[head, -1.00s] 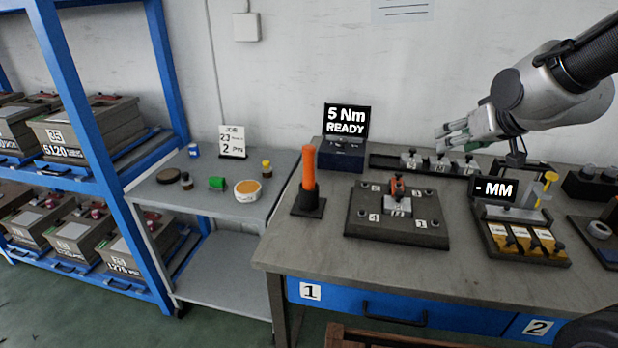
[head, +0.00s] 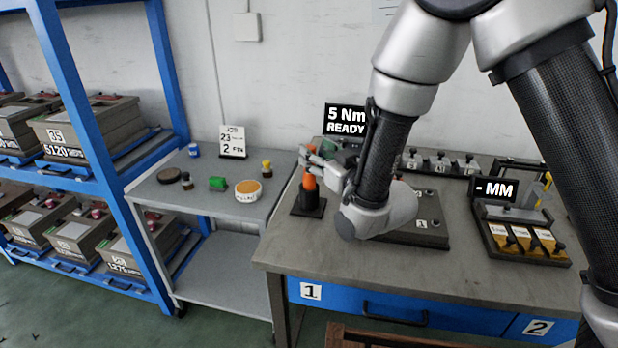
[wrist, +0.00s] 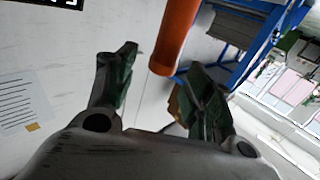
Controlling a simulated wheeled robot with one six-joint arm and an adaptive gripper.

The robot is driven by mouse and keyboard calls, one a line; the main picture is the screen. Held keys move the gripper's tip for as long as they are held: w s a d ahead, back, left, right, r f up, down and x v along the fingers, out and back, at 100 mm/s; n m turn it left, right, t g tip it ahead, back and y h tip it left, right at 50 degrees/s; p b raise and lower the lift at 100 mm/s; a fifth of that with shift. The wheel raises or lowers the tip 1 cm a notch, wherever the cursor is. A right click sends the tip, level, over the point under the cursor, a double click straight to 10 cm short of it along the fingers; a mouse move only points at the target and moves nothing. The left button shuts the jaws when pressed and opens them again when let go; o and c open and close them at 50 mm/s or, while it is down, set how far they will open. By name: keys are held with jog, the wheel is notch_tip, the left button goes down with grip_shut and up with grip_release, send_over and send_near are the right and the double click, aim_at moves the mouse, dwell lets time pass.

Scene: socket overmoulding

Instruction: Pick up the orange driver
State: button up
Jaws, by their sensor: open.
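The orange driver (head: 309,183) stands upright in its black stand (head: 308,206) at the left end of the workbench. My gripper (head: 306,160) is at the upper part of the driver in the head view, with its fingers in front of and beside the handle. In the wrist view the driver (wrist: 174,38) shows as an orange cylinder beyond the fingertips, nearer the right finger. The driver's top end is partly hidden by the gripper in the head view.
The "5 Nm READY" display (head: 347,119) stands just behind my arm. The fixture plate (head: 425,235) is partly hidden under my arm. A grey cart (head: 215,210) with small containers stands left of the bench. The measuring unit (head: 520,213) is at right.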

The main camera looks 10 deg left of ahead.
aim_at(309, 147)
jog(key=x, duration=0.3)
jog(key=shift+w+a+f, duration=0.1)
jog(key=shift+w+a, duration=0.1)
jog(key=shift+a, duration=0.2)
grip_shut()
